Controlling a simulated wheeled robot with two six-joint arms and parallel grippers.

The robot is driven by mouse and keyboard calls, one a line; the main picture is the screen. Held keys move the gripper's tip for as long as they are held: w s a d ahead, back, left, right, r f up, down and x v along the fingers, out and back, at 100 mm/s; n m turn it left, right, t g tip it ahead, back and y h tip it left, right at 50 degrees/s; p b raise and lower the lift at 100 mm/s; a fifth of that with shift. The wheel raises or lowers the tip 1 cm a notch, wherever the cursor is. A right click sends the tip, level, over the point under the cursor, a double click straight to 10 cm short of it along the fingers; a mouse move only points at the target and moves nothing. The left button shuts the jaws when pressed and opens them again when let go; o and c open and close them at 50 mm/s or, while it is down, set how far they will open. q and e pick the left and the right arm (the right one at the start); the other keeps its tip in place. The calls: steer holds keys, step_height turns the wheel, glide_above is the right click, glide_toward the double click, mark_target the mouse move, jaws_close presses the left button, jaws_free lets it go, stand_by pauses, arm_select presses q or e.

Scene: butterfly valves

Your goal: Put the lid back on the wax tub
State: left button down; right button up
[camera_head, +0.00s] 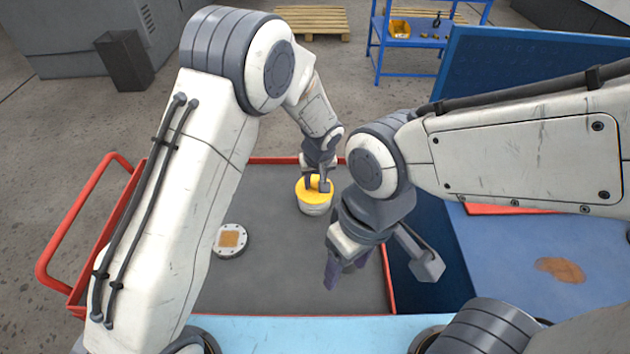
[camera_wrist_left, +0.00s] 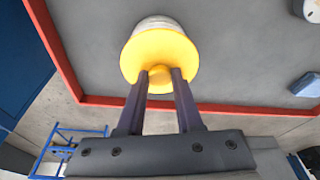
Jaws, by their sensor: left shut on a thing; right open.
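The wax tub (camera_head: 314,208) is a whitish round container standing on the grey tray top near its far edge. Its yellow lid (camera_head: 309,195) sits at the tub's mouth and looks level. My left gripper (camera_head: 319,186) is above the tub, shut on the lid's knob. In the left wrist view the two fingers (camera_wrist_left: 161,74) pinch the yellow knob, and the lid (camera_wrist_left: 160,48) covers the tub's mouth, with the tub's side (camera_wrist_left: 158,22) behind it. I cannot tell whether the lid is fully seated. My right gripper (camera_head: 342,274) is open and empty, low over the tray's right side.
A round metal flange (camera_head: 232,241) with a brown centre lies on the tray, left of the tub. A blue block (camera_wrist_left: 306,85) shows in the left wrist view. The tray's red rim (camera_head: 390,280) and a blue panel (camera_head: 520,100) bound the right side.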

arm_select(q)
jaws_free()
stand_by(0.4)
steer(key=shift+r+p, duration=2.15)
steer(key=shift+r, duration=1.4)
jaws_close()
